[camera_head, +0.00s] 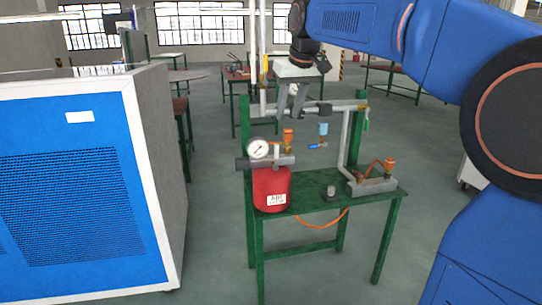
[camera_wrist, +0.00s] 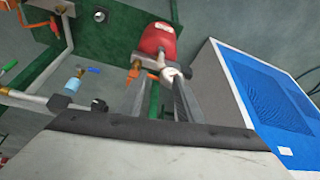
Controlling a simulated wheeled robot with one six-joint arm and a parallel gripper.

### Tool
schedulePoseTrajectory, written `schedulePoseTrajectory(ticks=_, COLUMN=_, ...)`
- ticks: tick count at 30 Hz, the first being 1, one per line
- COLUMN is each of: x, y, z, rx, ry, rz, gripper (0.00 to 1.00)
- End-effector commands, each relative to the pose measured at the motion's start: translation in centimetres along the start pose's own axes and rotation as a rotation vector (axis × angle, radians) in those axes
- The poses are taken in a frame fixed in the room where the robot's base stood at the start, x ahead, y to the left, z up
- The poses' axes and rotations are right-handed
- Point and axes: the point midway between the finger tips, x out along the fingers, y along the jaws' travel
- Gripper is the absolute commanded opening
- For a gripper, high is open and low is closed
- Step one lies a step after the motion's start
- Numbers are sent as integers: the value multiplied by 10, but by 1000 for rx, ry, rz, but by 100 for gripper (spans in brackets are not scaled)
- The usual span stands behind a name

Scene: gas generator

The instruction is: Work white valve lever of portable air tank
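The portable air tank is a red cylinder (camera_head: 271,188) with a white label, standing at the left end of a green table. A round white pressure gauge (camera_head: 259,149) and a grey fitting sit on its top. A small pale upright piece (camera_head: 277,153) beside the gauge may be the white valve lever; it is too small to be sure. My gripper (camera_head: 294,112) hangs above the table, over and slightly right of the tank. In the wrist view my gripper (camera_wrist: 163,82) shows two fingers with a gap, empty. The red tank (camera_wrist: 155,38) lies beyond the fingertips.
The green table (camera_head: 325,187) carries pipes, an orange-topped fitting (camera_head: 389,166) and a blue-handled valve (camera_head: 318,146). A horizontal pipe (camera_head: 345,106) crosses behind my gripper. A large blue and white cabinet (camera_head: 85,190) stands at left. Floor is free between them.

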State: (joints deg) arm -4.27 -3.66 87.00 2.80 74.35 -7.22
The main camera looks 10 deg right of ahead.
Motion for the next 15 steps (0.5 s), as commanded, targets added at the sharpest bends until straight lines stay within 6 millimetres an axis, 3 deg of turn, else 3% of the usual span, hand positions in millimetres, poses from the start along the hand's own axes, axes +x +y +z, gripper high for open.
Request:
schedulePoseTrajectory(ticks=8, x=12, y=0, z=-9, rx=-5, ry=-1, rz=-2, gripper=33)
schedulePoseTrajectory(ticks=15, x=51, y=0, z=-8, rx=-4, ry=-3, rz=-2, gripper=33)
